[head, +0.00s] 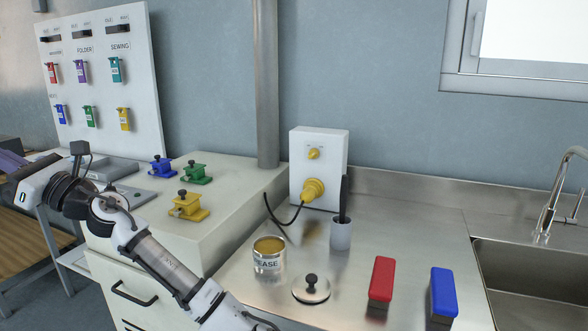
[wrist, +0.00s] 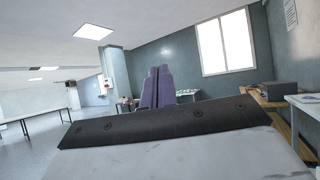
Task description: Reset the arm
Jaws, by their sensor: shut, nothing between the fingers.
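My arm (head: 165,265) reaches from the bottom of the head view up to the left, past the front of the pale cabinet. My gripper (head: 8,160) is at the far left edge of that view, its purple fingers pointing left, away from the counter. In the wrist view the two purple fingers of my gripper (wrist: 158,86) stand side by side, shut, with nothing held. Their tips touch no object that I can see.
The cabinet top (head: 230,205) bears blue (head: 161,167), green (head: 196,174) and yellow (head: 188,206) clamp-like pieces. A grease tin (head: 268,262), lid (head: 311,289), red brush (head: 381,280) and blue brush (head: 443,292) are on the steel counter (head: 415,225). A tag board (head: 100,85) stands behind.

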